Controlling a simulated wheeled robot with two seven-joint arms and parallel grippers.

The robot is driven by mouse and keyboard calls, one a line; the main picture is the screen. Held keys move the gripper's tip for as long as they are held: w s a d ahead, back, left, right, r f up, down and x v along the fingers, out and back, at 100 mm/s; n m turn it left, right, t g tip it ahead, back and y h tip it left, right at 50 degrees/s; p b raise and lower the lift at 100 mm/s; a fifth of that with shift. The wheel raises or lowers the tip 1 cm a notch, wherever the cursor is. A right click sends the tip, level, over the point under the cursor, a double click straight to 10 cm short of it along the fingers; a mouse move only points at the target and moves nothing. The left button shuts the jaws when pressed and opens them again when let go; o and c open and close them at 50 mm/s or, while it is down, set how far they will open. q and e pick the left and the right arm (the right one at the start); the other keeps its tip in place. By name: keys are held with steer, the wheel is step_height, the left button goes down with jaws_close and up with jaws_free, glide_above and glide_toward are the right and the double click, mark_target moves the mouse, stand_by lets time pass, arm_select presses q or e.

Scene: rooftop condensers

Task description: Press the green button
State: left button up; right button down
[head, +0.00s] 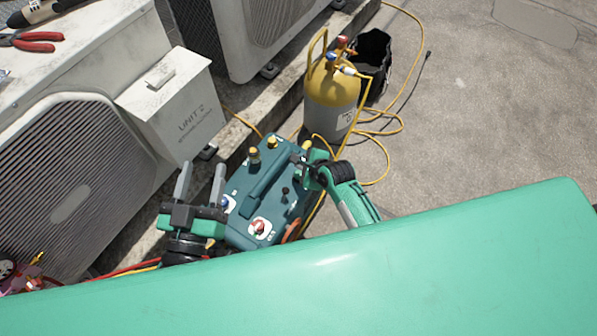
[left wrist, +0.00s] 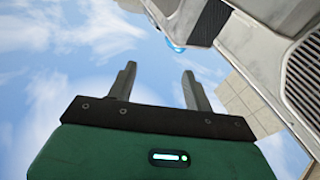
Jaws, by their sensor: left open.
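A teal machine (head: 238,232) with a carry handle, yellow fittings, small black knobs and a red knob (head: 260,226) stands on the rooftop floor. I cannot make out a green button in either view. My left gripper (head: 203,167) is open and empty, fingers pointing up, just left of the machine in the head view. In the left wrist view its two fingers (left wrist: 158,68) are apart, with sky between them. My right gripper (head: 304,162) is at the machine's upper right; its fingers are too small and dark to read, and I cannot tell whether it touches.
Condenser units stand at left, one with a grey box (head: 175,108) marked UNIT 2. A yellow-grey gas cylinder (head: 330,100) with hoses and a black bucket (head: 375,55) stand behind. Red-handled pliers (head: 32,42) lie on a unit. The concrete at right is mostly clear.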

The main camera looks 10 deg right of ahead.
steer(key=shift+r, duration=0.25)
steer(key=shift+r+p, duration=0.6)
steer(key=shift+p, duration=0.4)
arm_select(q)
steer(key=s+d+f+g, duration=0.1)
steer(key=s+f+g, duration=0.3)
steer(key=f, duration=0.5)
steer(key=shift+s+d+g+y, duration=0.15)
steer(key=shift+d+g+y, duration=0.2)
steer(key=shift+g, duration=0.65)
